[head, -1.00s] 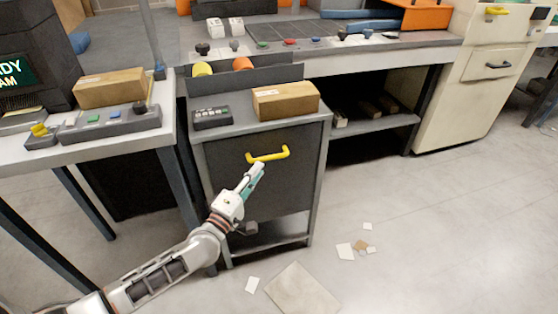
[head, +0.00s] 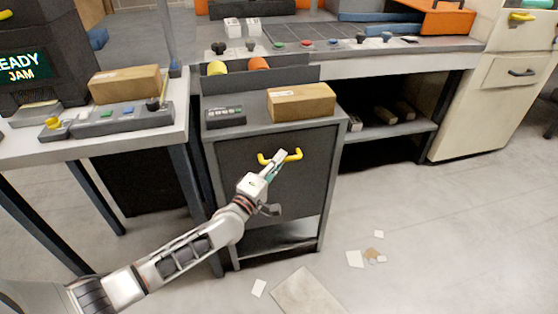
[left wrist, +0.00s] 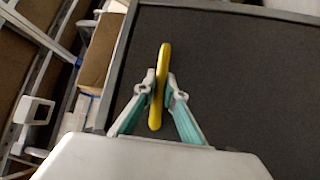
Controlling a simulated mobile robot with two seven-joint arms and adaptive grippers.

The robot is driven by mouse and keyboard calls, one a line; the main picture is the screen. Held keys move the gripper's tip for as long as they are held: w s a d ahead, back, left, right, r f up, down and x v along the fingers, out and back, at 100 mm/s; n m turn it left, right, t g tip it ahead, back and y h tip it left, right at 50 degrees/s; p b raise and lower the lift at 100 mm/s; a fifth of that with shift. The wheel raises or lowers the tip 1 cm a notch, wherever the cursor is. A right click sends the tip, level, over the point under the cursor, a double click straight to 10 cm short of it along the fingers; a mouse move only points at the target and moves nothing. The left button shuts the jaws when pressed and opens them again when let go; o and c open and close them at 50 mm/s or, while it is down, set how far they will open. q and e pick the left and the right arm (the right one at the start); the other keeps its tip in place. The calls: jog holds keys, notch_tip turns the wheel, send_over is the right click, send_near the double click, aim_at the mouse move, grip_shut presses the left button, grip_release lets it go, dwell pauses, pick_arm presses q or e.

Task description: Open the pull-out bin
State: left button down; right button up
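The pull-out bin (head: 298,185) is a dark grey front in a grey cabinet under the bench; it looks closed. Its yellow bar handle (head: 293,156) is near the top of the front. My left gripper (head: 277,160) reaches the handle from below. In the left wrist view, the fingertips of my left gripper (left wrist: 160,85) lie one on each side of the yellow handle (left wrist: 157,116), close against it, and look shut on it. The dark bin front (left wrist: 245,75) fills the background there. My right gripper is in neither view.
A cardboard box (head: 301,102) and a dark keypad (head: 226,117) sit on the cabinet top. A side table (head: 90,145) with a control panel stands at left. Paper scraps (head: 355,259) and a flat sheet (head: 308,292) lie on the otherwise open floor in front.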

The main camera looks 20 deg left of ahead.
pick_arm(q)
jog(key=s+d+p, duration=0.3)
jog(key=s+d, duration=0.3)
jog(key=s, duration=0.3)
jog(key=s+d+p, duration=0.4)
jog(key=s+d, duration=0.3)
jog(key=s, duration=0.3)
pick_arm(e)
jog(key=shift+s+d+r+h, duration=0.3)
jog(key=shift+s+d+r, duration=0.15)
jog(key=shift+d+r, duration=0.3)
pick_arm(q)
jog(key=shift+s, duration=0.1)
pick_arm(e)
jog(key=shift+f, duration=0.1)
pick_arm(q)
jog(key=c, duration=2.4)
grip_release()
jog(key=shift+o, duration=0.2)
jog(key=v, duration=1.2)
